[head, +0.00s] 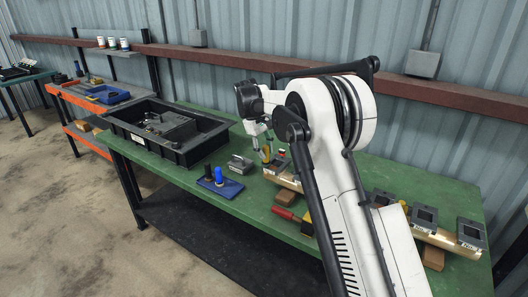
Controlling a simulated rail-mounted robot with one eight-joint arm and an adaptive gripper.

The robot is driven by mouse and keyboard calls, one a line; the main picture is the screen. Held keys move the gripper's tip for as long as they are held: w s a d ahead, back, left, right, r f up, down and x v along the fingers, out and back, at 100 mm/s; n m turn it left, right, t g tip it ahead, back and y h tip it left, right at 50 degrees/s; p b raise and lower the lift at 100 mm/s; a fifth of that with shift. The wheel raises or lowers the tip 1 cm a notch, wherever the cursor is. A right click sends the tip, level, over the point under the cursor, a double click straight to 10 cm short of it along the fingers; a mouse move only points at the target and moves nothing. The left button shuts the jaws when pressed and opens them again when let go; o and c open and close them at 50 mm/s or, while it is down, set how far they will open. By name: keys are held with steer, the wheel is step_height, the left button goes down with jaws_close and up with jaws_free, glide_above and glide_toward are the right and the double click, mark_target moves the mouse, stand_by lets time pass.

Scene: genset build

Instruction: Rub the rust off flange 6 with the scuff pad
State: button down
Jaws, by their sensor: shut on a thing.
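My gripper (267,154) points down over the left end of the work row on the green bench (215,188). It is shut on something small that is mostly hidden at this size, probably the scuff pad. Just beside and below it is a dark square flange piece (278,165) on a tan beam. I cannot tell whether they touch. More dark square flanges stand to the right: one partly behind my arm, one in the middle (424,217) and one at the far right (471,234). Their numbers and any rust are too small to read, so I cannot tell which is flange 6.
A large black tray (118,128) with parts inside fills the bench's left end. A blue holder (221,187) with a black and a blue cylinder stands at the front edge. A grey block (240,164) sits behind it. A red-handled tool (287,214) lies near my arm.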

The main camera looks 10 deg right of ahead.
steer(key=shift+s+d+b, duration=0.8)
steer(key=shift+s+d, duration=1.25)
steer(key=shift+d, duration=0.15)
steer(key=shift+r, duration=0.1)
step_height(320, 180, up, 7)
steer(key=p, duration=0.3)
steer(key=c, duration=2.2)
jaws_free()
jaws_close()
